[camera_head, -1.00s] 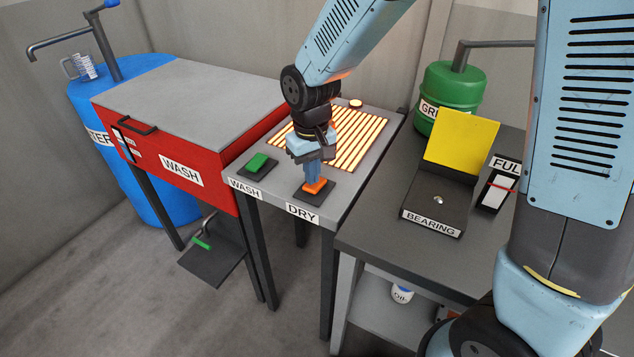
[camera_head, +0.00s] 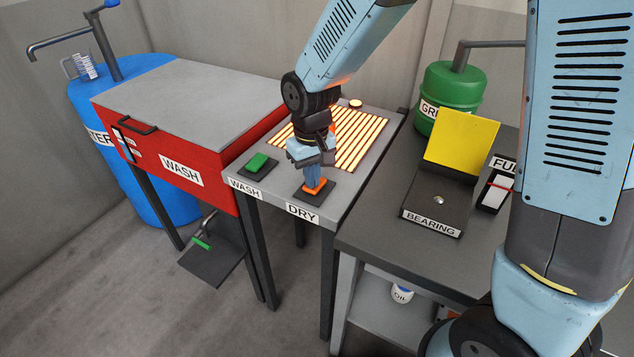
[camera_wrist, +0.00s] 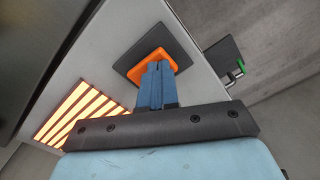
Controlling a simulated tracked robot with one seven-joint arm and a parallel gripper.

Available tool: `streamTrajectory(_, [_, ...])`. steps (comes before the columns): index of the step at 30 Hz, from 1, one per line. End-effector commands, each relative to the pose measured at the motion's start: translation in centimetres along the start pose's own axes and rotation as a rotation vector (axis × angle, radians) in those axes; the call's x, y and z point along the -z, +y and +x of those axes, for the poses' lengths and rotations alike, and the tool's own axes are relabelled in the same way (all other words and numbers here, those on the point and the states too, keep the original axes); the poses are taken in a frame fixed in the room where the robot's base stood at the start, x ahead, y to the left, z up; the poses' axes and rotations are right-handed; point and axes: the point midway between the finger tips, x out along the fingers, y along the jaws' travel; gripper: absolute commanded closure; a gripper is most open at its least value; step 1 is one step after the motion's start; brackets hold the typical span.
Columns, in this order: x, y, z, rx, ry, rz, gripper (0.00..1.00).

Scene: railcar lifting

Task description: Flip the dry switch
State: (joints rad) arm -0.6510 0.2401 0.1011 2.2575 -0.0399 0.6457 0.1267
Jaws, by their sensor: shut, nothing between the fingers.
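The dry switch is an orange rocker (camera_head: 323,187) on a dark base plate (camera_head: 313,198), near the front edge of the grey table, behind the DRY label (camera_head: 302,212). My gripper (camera_head: 312,184) points down with its fingers shut and empty, its tips at the orange rocker. In the wrist view the shut fingertips (camera_wrist: 158,68) overlap the orange switch (camera_wrist: 140,60) and hide part of it. They look to be touching it, but I cannot tell how hard. The heater grill (camera_head: 362,138) behind the gripper glows orange.
A green wash switch (camera_head: 257,162) sits left of my gripper. The red wash box (camera_head: 200,165) stands farther left. On the right, a dark table (camera_head: 372,235) holds the bearing box (camera_head: 434,208), with a yellow panel (camera_head: 461,147) behind. A green drum (camera_head: 447,92) stands at the back.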

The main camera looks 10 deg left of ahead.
Motion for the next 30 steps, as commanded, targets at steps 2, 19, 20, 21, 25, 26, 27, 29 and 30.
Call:
streamTrajectory(2, [0.0, 0.0, 0.1, 0.000, -0.001, 0.000, 1.00])
streamTrajectory(19, [0.0, 0.0, -1.0, 0.000, 0.001, 0.000, 1.00])
streamTrajectory(20, [0.0, 0.0, -1.2, 0.000, 0.001, 0.000, 1.00])
streamTrajectory(21, [0.0, 0.0, -1.4, 0.000, 0.001, 0.000, 1.00])
streamTrajectory(25, [0.0, 0.0, -2.3, 0.000, 0.002, -0.001, 1.00])
streamTrajectory(26, [0.0, 0.0, -2.5, 0.000, 0.002, -0.001, 1.00])
streamTrajectory(27, [0.1, 0.0, -2.8, 0.000, 0.002, -0.001, 1.00])
streamTrajectory(29, [0.1, 0.0, -3.1, 0.000, 0.002, -0.001, 1.00])
streamTrajectory(30, [0.0, 0.0, -3.4, 0.000, 0.002, -0.001, 1.00])
